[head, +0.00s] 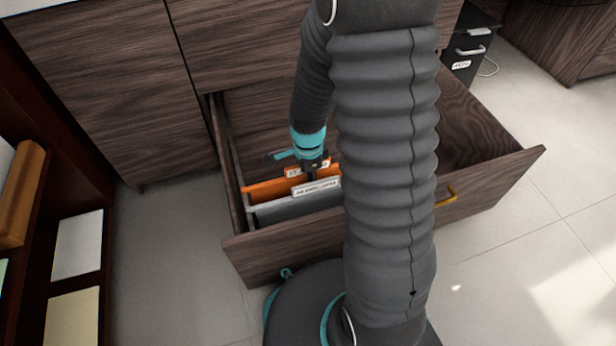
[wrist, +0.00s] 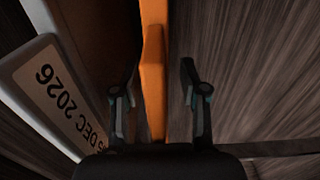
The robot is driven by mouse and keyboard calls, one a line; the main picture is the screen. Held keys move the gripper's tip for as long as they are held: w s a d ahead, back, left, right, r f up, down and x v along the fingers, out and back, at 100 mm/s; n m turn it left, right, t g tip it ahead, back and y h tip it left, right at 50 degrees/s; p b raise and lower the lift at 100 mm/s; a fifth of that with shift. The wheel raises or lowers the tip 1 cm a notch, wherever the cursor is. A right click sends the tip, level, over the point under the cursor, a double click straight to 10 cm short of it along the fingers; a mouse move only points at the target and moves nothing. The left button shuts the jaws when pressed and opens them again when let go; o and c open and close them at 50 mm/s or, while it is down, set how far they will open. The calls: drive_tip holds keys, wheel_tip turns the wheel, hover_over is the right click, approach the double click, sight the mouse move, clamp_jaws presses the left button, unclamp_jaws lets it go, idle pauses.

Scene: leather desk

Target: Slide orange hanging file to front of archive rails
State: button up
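The orange hanging file (head: 264,189) hangs in the open drawer, just behind a grey hanging file (head: 290,211) with a white label. In the wrist view the orange file (wrist: 153,75) runs between my gripper's two fingers (wrist: 158,105), with a visible gap on each side. My gripper (head: 313,168) is open and points down at the file's top edge. The grey file's label (wrist: 62,98), reading "DEC 2026", is left of the fingers in the wrist view. My arm hides the right part of the files in the head view.
The wooden drawer (head: 285,248) has its front panel close to the grey file. The drawer space behind the orange file looks empty. A shelf with papers (head: 78,245) stands at the left, and a black cabinet (head: 467,50) at the back right.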

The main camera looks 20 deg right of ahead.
drive_tip(key=shift+r, duration=0.1)
wheel_tip(320, 180, up, 12)
drive_tip(key=shift+f, duration=0.1)
idle(0.4)
drive_tip(key=n, duration=0.3)
drive_tip(key=shift+s, duration=0.2)
drive_tip(key=s+r+n+t+p, duration=0.2)
drive_tip(key=s+r+n, duration=0.3)
drive_tip(key=r, duration=0.3)
drive_tip(key=s+r+n+t+p, duration=0.1)
drive_tip(key=s+r+n+p, duration=0.3)
drive_tip(key=r, duration=0.5)
drive_tip(key=s+a+r+n+t+p, duration=0.1)
drive_tip(key=s+r+n+t+p, duration=0.1)
drive_tip(key=s+r+n, duration=0.4)
wheel_tip(320, 180, up, 2)
drive_tip(key=shift+r+t+p, duration=0.15)
drive_tip(key=shift+t+p, duration=0.15)
drive_tip(key=shift+p, duration=0.2)
idle(0.4)
